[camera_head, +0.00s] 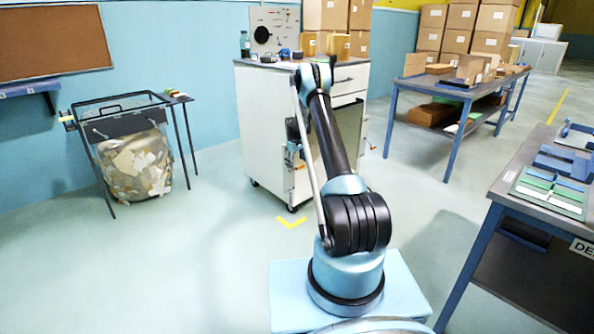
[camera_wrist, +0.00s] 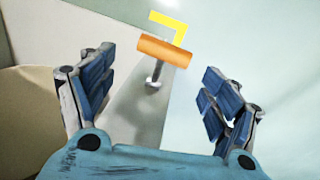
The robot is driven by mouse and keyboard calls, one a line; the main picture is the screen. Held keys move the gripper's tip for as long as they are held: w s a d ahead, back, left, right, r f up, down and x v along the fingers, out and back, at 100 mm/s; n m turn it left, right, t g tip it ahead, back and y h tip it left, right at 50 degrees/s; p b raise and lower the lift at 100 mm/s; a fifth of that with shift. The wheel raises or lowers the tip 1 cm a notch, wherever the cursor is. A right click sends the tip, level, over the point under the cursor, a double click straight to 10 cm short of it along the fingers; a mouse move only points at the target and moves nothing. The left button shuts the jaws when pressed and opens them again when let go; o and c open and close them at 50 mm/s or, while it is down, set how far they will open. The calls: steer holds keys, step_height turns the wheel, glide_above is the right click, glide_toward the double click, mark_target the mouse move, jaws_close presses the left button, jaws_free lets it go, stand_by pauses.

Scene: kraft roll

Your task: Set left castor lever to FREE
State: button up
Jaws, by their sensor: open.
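An orange bar-shaped handle (camera_wrist: 164,52) on a short metal stem shows in the wrist view, just beyond my fingers. It looks like a castor lever, but no marking such as FREE can be read. My gripper (camera_wrist: 160,82) is open, one blue-padded finger on each side, with the stem showing in the gap. Neither finger touches the handle. In the head view the white cabinet (camera_head: 272,120) stands on castors at the centre, with my arm in front of it.
A yellow corner mark (camera_head: 291,222) lies on the floor before the cabinet; it also shows in the wrist view (camera_wrist: 178,22). A workbench (camera_head: 540,195) is at right. Floor between is clear.

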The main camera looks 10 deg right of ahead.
step_height(320, 180, up, 7)
steer(key=s, duration=0.1)
steer(key=shift+a, duration=0.45)
steer(key=shift+r, duration=0.15)
steer(key=s+d+r+m, duration=0.2)
steer(key=s+r+m, duration=0.1)
steer(key=s+r, duration=2.1)
steer(key=s+d+r+m, duration=0.1)
steer(key=s+r, duration=0.2)
steer(key=s, duration=0.7)
steer(key=s+r+m, duration=0.1)
steer(key=s+r, duration=0.2)
steer(key=s, duration=0.7)
steer(key=s+f+m, duration=0.1)
steer(key=s+f, duration=0.2)
steer(key=s, duration=0.6)
steer(key=s+f+m, duration=0.1)
steer(key=s+f, duration=0.3)
steer(key=s, duration=0.5)
steer(key=s+f+m+y, duration=0.1)
steer(key=s+f, duration=0.3)
steer(key=s, duration=0.6)
steer(key=shift+d+f, duration=0.25)
steer(key=shift+d, duration=0.05)
